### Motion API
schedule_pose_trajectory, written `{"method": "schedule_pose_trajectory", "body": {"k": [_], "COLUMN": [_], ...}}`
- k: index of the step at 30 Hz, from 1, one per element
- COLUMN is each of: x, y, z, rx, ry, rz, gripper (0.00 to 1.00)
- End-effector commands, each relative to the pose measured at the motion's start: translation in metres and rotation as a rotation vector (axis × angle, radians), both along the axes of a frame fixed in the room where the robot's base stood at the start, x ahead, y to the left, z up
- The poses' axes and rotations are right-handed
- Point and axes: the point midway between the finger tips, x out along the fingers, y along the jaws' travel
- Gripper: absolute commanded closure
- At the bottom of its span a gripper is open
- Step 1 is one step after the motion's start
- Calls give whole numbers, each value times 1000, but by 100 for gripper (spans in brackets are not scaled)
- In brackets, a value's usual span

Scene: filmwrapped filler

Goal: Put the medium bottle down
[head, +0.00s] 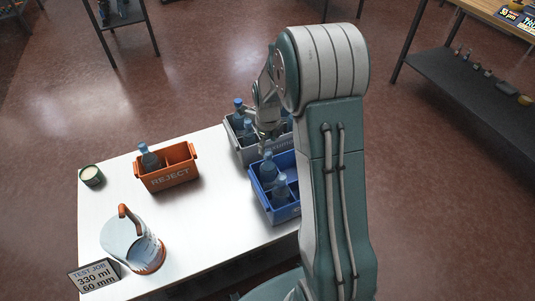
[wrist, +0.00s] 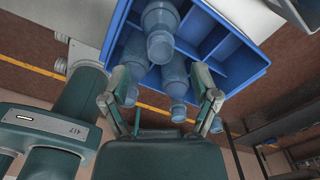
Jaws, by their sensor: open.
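The blue crate (head: 262,205) stands on the white table with two blue bottles visible in it, a rear bottle (head: 268,168) and a front bottle (head: 281,188). In the wrist view, the blue crate (wrist: 262,70) holds three bottles: an upper one (wrist: 160,28), a left one (wrist: 133,62) and a right one (wrist: 175,82). I cannot tell for sure which is the medium bottle. My gripper (head: 266,146) is over the rear of the blue crate. In the wrist view, my gripper (wrist: 161,84) has its fingers apart, with the left and right bottles showing between them. Contact is unclear.
A grey crate (head: 240,150) with bottles stands directly behind the blue one. An orange REJECT crate (head: 168,179) holds one bottle (head: 149,157). A jug (head: 132,243), green tin (head: 92,177) and sign (head: 94,275) occupy the table's left. The table's middle is clear.

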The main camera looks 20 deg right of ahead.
Motion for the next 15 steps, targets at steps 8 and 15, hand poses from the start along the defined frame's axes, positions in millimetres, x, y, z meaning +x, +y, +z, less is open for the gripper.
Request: {"method": "schedule_pose_trajectory", "body": {"k": [8, 15], "x": [0, -10], "y": [0, 9], "z": [44, 77], "rx": [0, -9], "ry": [0, -33], "rz": [0, 154], "gripper": [22, 22]}}
